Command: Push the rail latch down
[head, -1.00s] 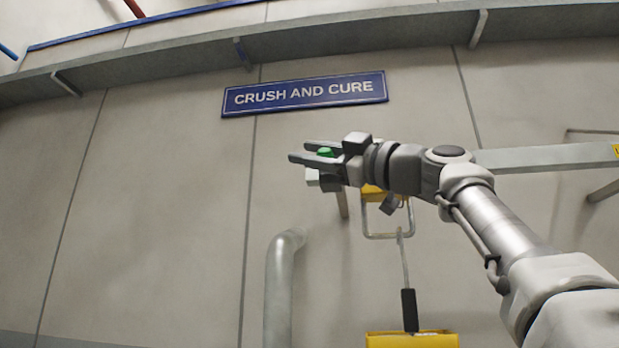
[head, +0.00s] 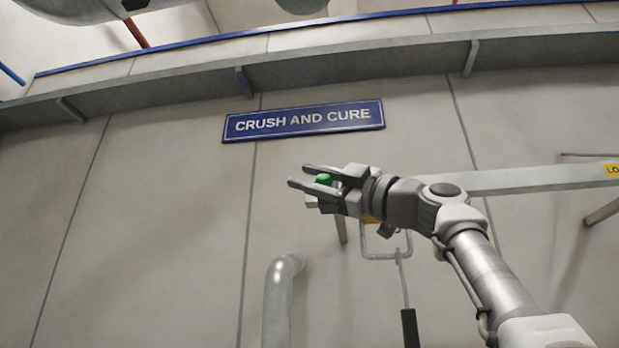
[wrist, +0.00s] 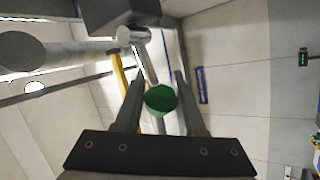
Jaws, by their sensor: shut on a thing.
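My gripper (head: 299,175) is near the middle of the head view, its fingers pointing left. It is shut on a green knob-like piece (head: 324,179), which also shows between the fingers in the wrist view (wrist: 160,98). Below and behind the gripper is a grey metal loop (head: 383,258) with a yellow part (head: 369,220), mostly hidden by my wrist. A thin rod with a black grip (head: 410,328) hangs from the loop. I cannot tell for sure which of these parts is the rail latch.
A grey rail (head: 545,180) with a yellow label (head: 613,170) runs right from behind my arm. A grey pipe (head: 279,300) rises below the gripper. A blue "CRUSH AND CURE" sign (head: 304,121) is on the wall above. The wall left of the gripper is clear.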

